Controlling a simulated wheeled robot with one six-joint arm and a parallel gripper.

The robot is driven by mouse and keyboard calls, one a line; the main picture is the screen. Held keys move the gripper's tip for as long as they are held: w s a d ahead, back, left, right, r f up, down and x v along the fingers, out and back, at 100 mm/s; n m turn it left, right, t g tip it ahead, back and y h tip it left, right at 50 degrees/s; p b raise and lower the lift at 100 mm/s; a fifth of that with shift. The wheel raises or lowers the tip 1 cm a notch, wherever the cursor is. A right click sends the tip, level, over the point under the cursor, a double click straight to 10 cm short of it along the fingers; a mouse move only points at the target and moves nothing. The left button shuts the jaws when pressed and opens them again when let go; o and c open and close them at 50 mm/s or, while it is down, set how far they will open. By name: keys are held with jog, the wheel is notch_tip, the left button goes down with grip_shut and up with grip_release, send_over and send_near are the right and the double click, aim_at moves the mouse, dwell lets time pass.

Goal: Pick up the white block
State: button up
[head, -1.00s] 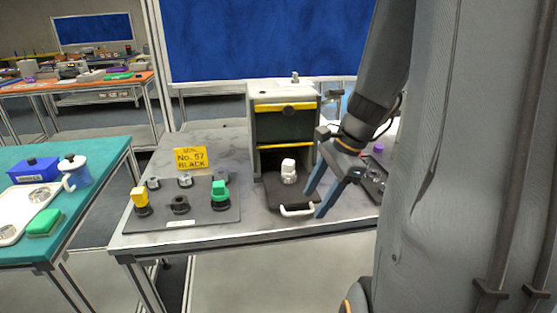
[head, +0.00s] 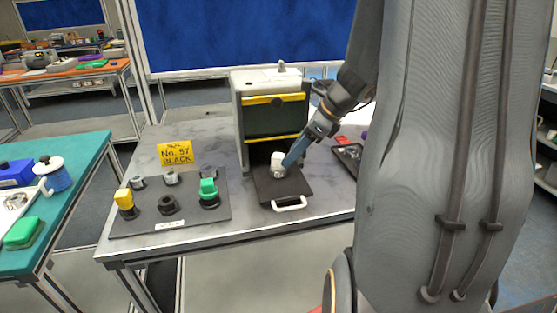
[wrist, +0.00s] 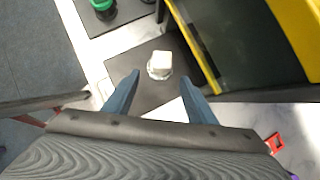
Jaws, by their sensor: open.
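The white block (head: 277,158) stands on a grey round base on the dark pull-out tray (head: 287,189) in front of the scanner box (head: 272,118). In the wrist view the white block (wrist: 161,60) sits ahead of my fingers, roughly centred between them. My gripper (head: 289,166) has blue fingers and is just to the right of the block in the head view. In the wrist view my gripper (wrist: 159,88) is open, with nothing between its fingers. The head view does not show clearly whether a finger touches the block.
A dark board (head: 168,222) with yellow, green, grey and black pieces lies to the left, with a yellow sign (head: 176,153) behind it. The tray's white handle (head: 290,204) faces the table's front edge. A dark tray (head: 347,156) lies to the right.

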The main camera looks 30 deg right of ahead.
aim_at(278, 155)
jog(key=shift+w+a, duration=0.3)
jog(key=shift+w, duration=0.1)
jog(key=shift+w+a+p, duration=0.4)
jog(key=shift+w+a, duration=0.5)
jog(key=shift+w, duration=0.05)
jog(key=shift+p+x, duration=0.3)
jog(key=shift+x, duration=1.1)
jog(key=shift+d+f, duration=0.1)
jog(key=shift+d, duration=0.05)
jog(key=shift+s, duration=0.1)
jog(key=c, duration=1.2)
